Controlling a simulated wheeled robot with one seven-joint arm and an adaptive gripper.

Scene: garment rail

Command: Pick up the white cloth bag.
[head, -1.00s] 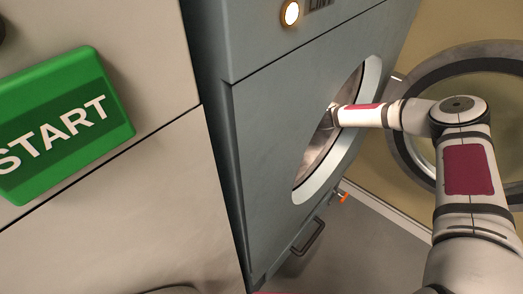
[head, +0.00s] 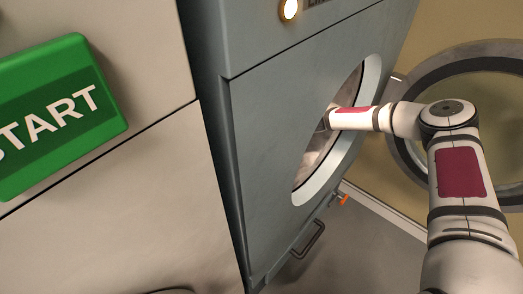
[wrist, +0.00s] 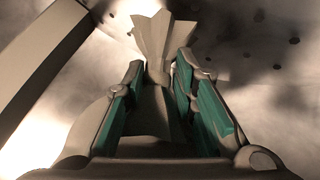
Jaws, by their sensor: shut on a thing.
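The white cloth bag (wrist: 163,42) shows in the wrist view as a pale, gathered piece of cloth that fans out at its top. My gripper (wrist: 165,80) is shut on its narrow, bunched part, with the teal finger pads on either side of it. Much of the bag is hidden by the fingers and the gripper's body. In the head view my arm reaches through the round opening of the grey machine (head: 270,150), and neither the gripper nor the bag can be made out there.
A metal drum wall (wrist: 255,40) with holes surrounds the gripper, and a pale fin (wrist: 45,60) rises at left. The round door (head: 405,165) stands open at right. A drawer handle (head: 309,240) is below the opening, and a green START button (head: 60,115) is at left.

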